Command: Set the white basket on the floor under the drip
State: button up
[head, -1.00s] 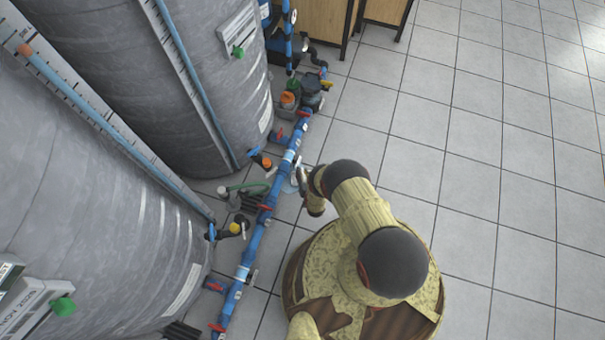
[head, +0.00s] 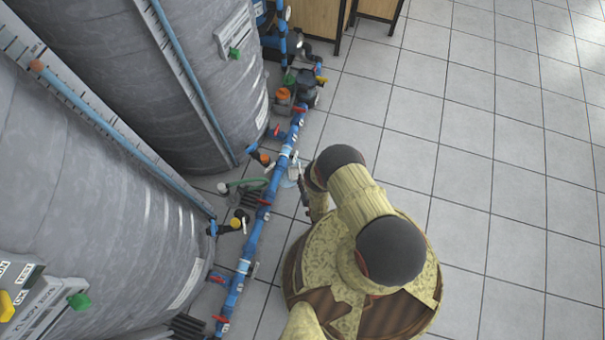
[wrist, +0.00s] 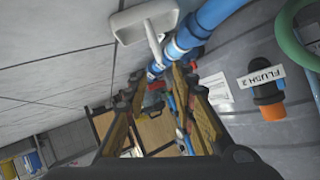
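A white, shallow, basket-like piece with a raised rim and a narrow handle-like bar (wrist: 145,22) shows at the top of the wrist view. It is close to the blue pipe, and its bar points toward the space between my fingertips. My gripper (wrist: 156,82) has its two fingers spread apart, and I see nothing clamped between them. In the head view my arm mostly hides the gripper. No falling drip is discernible.
A blue pipe (head: 246,258) with red-handled valves runs along the floor beside two big grey tanks (head: 110,190). Wooden cabinets (head: 318,16) stand at the back. Tiled floor (head: 490,190) is clear to the right.

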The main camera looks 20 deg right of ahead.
jog(key=w+a+r+n+g, duration=0.1)
jog(key=w+a+r+g, duration=0.1)
jog(key=w+r, duration=2.4)
jog(key=w+r+n+g, duration=0.1)
jog(key=w+r, duration=0.2)
jog(key=r, duration=1.3)
jog(key=w+r, duration=0.3)
jog(key=r, duration=1.3)
jog(key=s+d+r+n+g, duration=0.1)
jog(key=s+r, duration=0.8)
jog(key=r, duration=0.5)
jog(key=s+r+g, duration=0.1)
jog(key=s+r, duration=0.9)
jog(key=r, duration=0.3)
jog(key=s+r+n+g, duration=0.1)
jog(key=s+r, duration=0.2)
jog(key=s, duration=1.3)
jog(key=s+d+r, duration=0.1)
jog(key=s+r, duration=0.3)
jog(key=s, duration=1.3)
jog(key=shift+s+n+g, duration=0.25)
jog(key=shift+n+g, duration=0.15)
